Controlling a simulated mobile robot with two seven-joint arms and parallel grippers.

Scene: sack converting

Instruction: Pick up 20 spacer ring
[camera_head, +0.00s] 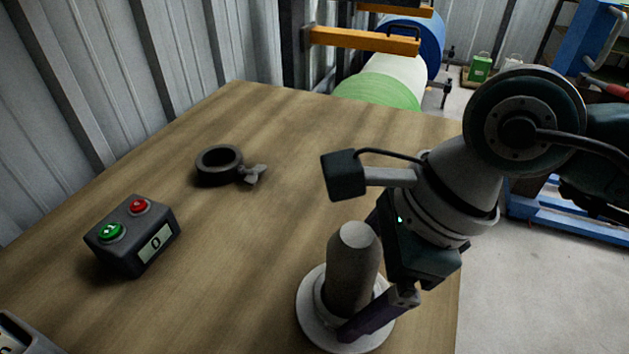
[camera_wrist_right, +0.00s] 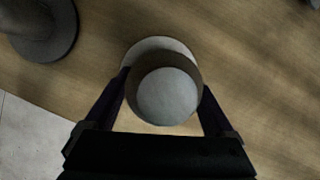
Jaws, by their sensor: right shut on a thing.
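A thick grey post (camera_head: 352,260) stands upright on a pale round base (camera_head: 310,318). A small pale ring, which I take for the spacer ring (camera_head: 320,292), sits low around the post. My right gripper (camera_head: 362,285) comes down over the post with a finger on either side, its near fingertip low by the base. It is shut at ring level; the contact is mostly hidden. The right wrist view shows the post top (camera_wrist_right: 167,97) between the two fingers, with a pale disc edge (camera_wrist_right: 158,45) beyond. No number on the ring can be read. My left gripper is not in view.
A dark collar (camera_head: 208,178) with a winged screw lies farther back on the wooden table (camera_head: 285,130). A button box (camera_head: 130,262) showing 0 stands at the left. Another post on a dark base (camera_wrist_right: 50,45) shows in the right wrist view. Table between collar and post is clear.

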